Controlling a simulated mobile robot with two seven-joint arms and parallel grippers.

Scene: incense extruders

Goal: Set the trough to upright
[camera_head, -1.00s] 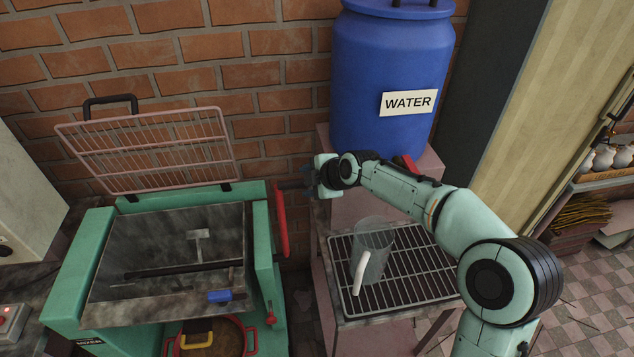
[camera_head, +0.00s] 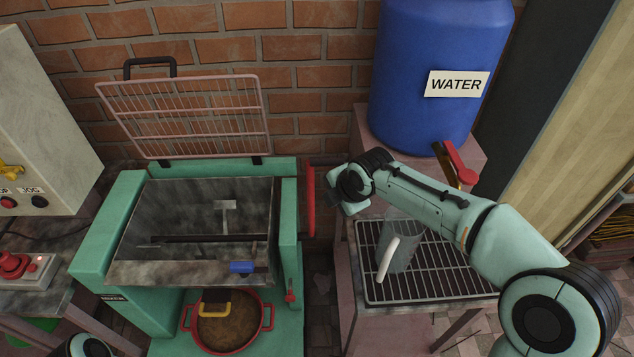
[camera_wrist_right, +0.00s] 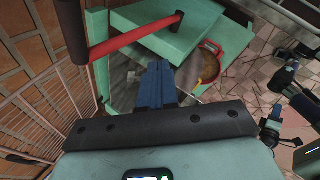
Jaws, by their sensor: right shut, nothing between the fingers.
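The trough (camera_head: 140,272) is a worn grey metal bin in a green mixer frame (camera_head: 101,235), its open top tipped toward the front. A bar and a paddle show inside it. A red lever (camera_head: 311,200) stands upright at the frame's right side; a red bar (camera_wrist_right: 130,42) shows at upper left in the right wrist view. My right gripper (camera_head: 335,205) is just right of the lever, its fingers partly hidden by the wrist. In the wrist view its blue fingers (camera_wrist_right: 155,85) are shut and empty, apart from the red bar. My left gripper is out of view.
A wire guard (camera_head: 185,115) stands raised behind the trough. A red pot (camera_head: 225,335) sits below it. A clear jug (camera_head: 405,250) stands on a rack (camera_head: 450,275) at right, below the blue water barrel (camera_head: 435,40). A control box (camera_head: 40,120) is at left.

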